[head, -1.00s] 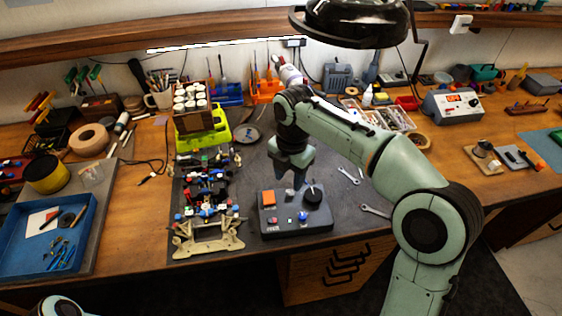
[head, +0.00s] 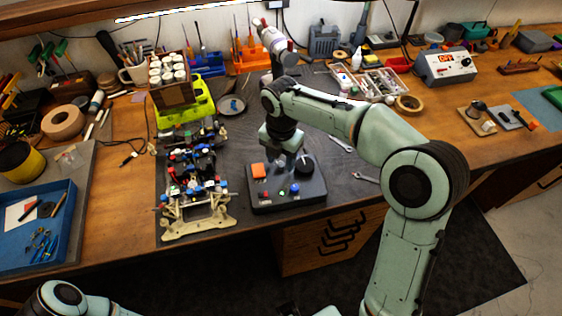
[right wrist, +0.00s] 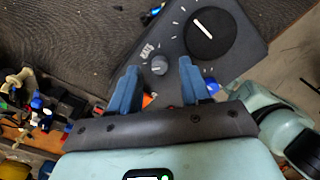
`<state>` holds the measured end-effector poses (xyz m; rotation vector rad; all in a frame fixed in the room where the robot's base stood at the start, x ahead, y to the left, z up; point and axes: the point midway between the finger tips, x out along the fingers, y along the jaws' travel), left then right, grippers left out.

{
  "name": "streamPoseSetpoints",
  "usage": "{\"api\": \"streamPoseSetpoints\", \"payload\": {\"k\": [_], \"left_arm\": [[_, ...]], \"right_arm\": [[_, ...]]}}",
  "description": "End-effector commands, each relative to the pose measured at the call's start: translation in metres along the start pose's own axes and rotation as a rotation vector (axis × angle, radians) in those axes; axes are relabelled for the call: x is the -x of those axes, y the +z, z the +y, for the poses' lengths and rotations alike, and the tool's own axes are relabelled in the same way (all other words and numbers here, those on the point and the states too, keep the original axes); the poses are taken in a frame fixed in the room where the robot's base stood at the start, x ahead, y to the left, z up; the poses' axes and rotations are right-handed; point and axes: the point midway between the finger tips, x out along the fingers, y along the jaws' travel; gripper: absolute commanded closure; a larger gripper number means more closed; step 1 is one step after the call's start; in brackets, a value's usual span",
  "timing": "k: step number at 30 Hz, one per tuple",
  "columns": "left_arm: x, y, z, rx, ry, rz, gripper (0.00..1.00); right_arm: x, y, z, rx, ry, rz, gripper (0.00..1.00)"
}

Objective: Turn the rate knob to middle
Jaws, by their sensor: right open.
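The dark control box (head: 285,202) lies on the grey mat near the bench's front edge. It has a large black knob (head: 304,165), an orange button (head: 258,170) and a blue button. In the right wrist view, the small grey rate knob (right wrist: 159,67) sits beside the RATE lettering, with the large black knob (right wrist: 211,34) beyond it. My right gripper (right wrist: 158,67) is open, its blue fingers on either side of the rate knob in the picture. Contact cannot be told. In the head view, my right gripper (head: 290,165) is over the box and hides the rate knob.
A partly built car chassis (head: 195,195) lies just left of the box. Wrenches (head: 365,177) lie to its right. A blue tray (head: 62,225) is at the far left, and a power supply (head: 445,66) stands at the back right.

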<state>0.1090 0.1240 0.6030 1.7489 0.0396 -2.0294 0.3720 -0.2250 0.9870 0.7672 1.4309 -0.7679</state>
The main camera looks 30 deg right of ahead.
Motion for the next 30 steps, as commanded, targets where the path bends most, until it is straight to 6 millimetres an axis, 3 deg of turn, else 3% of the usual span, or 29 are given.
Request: {"api": "streamPoseSetpoints", "payload": {"k": [4,13,14,18,30], "left_arm": [[-0.0021,0.0004,-0.0008,0.0,0.0,-0.001,0.57],[-0.002,0.0004,-0.0008,0.0,0.0,-0.001,0.57],[-0.002,0.0004,-0.0008,0.0,0.0,-0.001,0.57],[-0.002,0.0003,-0.0008,0.0,0.0,-0.001,0.57],[0.0006,-0.0004,0.0004,0.0,0.0,0.001,0.57]], "right_arm": [[-0.0114,0.0,-0.0003,-0.001,0.0,0.0,0.53],[-0.0132,0.0,-0.0001,-0.001,0.0,0.0,0.53],[-0.0132,0.0001,-0.0001,-0.001,0.0,0.0,0.56],[-0.0131,0.0,0.0,-0.001,0.001,0.0,1.0],[-0.0123,0.0002,0.0,-0.048,0.0,0.0,1.0]]}}
